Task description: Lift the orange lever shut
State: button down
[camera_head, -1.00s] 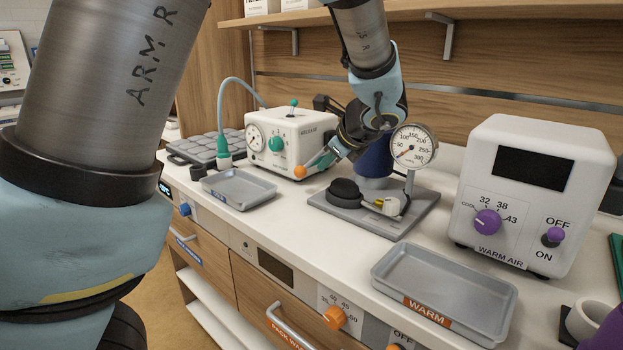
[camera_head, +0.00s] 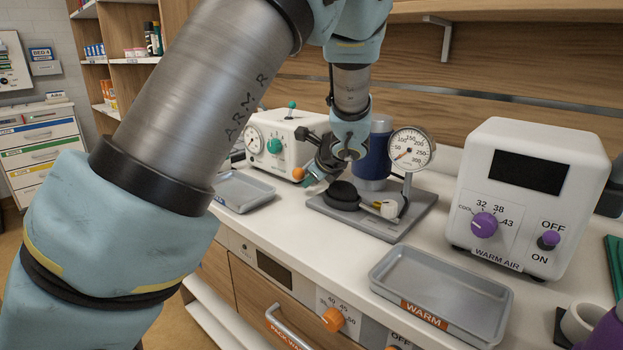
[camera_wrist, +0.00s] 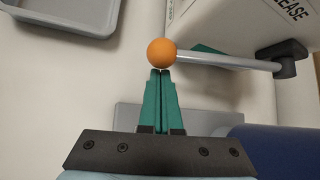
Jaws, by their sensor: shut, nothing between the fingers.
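The orange lever is a grey rod with an orange ball (camera_head: 298,174) at its end, on the white box (camera_head: 283,146) marked RELEASE. In the wrist view the ball (camera_wrist: 161,53) sits right at the tips of my gripper (camera_wrist: 160,72), with the rod running right to a dark pivot on the box. My gripper's green fingers are together with nothing between them. The tips touch or nearly touch the ball; I cannot tell which.
A grey stand with a pressure gauge (camera_head: 411,149) and a dark blue cylinder (camera_head: 373,157) stand close right of my gripper. A grey tray (camera_head: 241,192) lies in front of the white box. The WARM tray (camera_head: 443,285) and warm air unit (camera_head: 533,197) are farther right.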

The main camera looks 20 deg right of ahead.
jog(key=shift+r+p, duration=0.2)
jog(key=shift+p, duration=0.1)
jog(key=shift+s+a+r+p, duration=0.15)
jog(key=shift+r+p, duration=0.2)
jog(key=shift+p, duration=0.65)
jog(key=shift+a+r+g+y+p, duration=0.1)
jog(key=shift+r+g+y+p, duration=0.2)
jog(key=shift+p, duration=0.2)
jog(key=shift+r+m+p, duration=0.3)
jog(key=shift+r+p, duration=0.05)
jog(key=shift+p, duration=0.4)
jog(key=shift+s+a+r+p, duration=0.1)
jog(key=shift+a+r+p, duration=0.15)
jog(key=shift+r+p, duration=0.85)
notch_tip(320, 180, up, 7)
jog(key=p, duration=0.4)
jog(key=shift+w+d, duration=0.2)
jog(key=shift+d, duration=0.2)
jog(key=shift+p, duration=0.3)
jog(key=shift+r, duration=0.1)
